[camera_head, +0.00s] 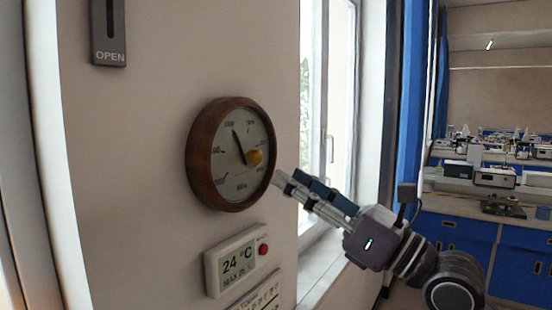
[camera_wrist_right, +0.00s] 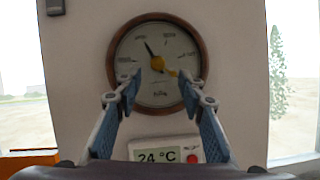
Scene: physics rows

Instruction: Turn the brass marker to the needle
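The round dial (camera_head: 199,165) has a brown wooden rim and hangs on the wall; it also shows in the right wrist view (camera_wrist_right: 203,40). Its dark needle (camera_head: 238,141) points up and left. The brass marker (camera_head: 255,157) has a round yellow knob at the dial's middle. In the right wrist view the brass marker (camera_wrist_right: 159,63) has a thin pointer toward the lower right, away from the needle (camera_wrist_right: 150,49). My right gripper (camera_head: 287,177) is open and empty, short of the dial. Its fingers (camera_wrist_right: 159,78) stand either side of the knob in the wrist view. My left gripper is not in view.
A thermostat (camera_head: 237,262) with a red button is on the wall below the dial. A grey OPEN plate (camera_head: 108,35) is above left. A window (camera_head: 328,110) is at the right, with lab benches beyond.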

